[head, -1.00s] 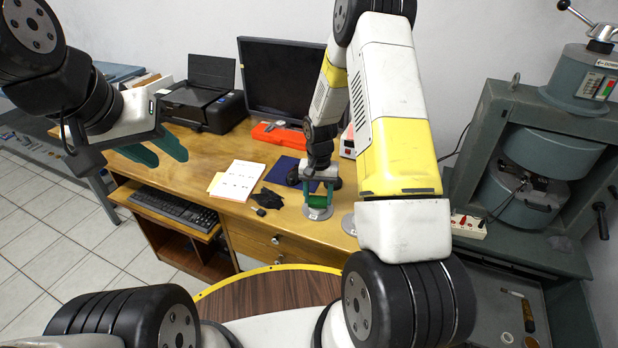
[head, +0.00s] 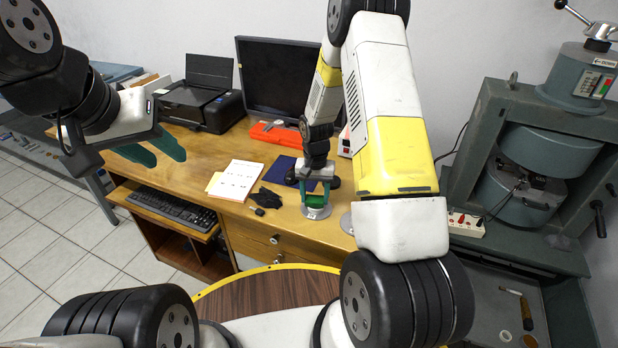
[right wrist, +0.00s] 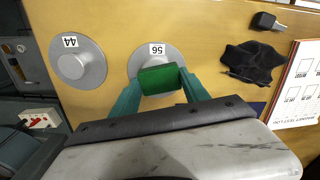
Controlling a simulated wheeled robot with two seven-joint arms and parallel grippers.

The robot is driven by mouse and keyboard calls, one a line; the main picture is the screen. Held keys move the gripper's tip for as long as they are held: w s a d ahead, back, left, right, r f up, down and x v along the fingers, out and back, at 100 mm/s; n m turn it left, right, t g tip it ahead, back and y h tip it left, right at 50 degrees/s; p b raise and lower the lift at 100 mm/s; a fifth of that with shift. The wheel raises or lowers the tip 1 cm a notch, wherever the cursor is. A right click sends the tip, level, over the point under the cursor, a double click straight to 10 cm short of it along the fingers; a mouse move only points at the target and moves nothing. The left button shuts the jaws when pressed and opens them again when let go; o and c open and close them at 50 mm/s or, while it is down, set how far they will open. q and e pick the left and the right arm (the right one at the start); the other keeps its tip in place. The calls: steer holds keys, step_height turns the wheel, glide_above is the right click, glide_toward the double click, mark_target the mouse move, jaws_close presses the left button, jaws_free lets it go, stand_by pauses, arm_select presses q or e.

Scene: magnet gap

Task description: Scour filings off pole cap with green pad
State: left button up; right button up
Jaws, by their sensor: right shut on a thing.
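The green pad (right wrist: 158,79) is gripped between the fingers of my right gripper (right wrist: 159,81); the pad also shows in the head view (head: 317,198). The pad is over the lower part of a round grey pole cap (right wrist: 148,58) labelled 56, covering some of it. I cannot tell whether pad and cap touch. The cap also shows in the head view (head: 316,212), on the desk. A second cap (right wrist: 78,63), labelled 44, lies to its left in the wrist view. No filings can be made out. My left gripper (head: 169,160) is open and empty, left of the desk's middle.
A black glove (right wrist: 251,62), a small black object (right wrist: 267,20) and a printed sheet (right wrist: 298,88) lie beside the caps. A monitor (head: 285,80), printer (head: 203,105) and orange case (head: 276,132) stand behind. A large magnet (head: 535,170) is at right.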

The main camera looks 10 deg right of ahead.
steer(key=shift+w+a, duration=0.1)
steer(key=shift+a, duration=0.1)
steer(key=shift+s+d, duration=0.35)
steer(key=shift+d, duration=0.55)
steer(key=shift+w+a, duration=0.3)
steer(key=shift+a, duration=0.6)
steer(key=shift+d, duration=0.15)
steer(key=shift+s+d, duration=0.3)
steer(key=shift+d, duration=0.45)
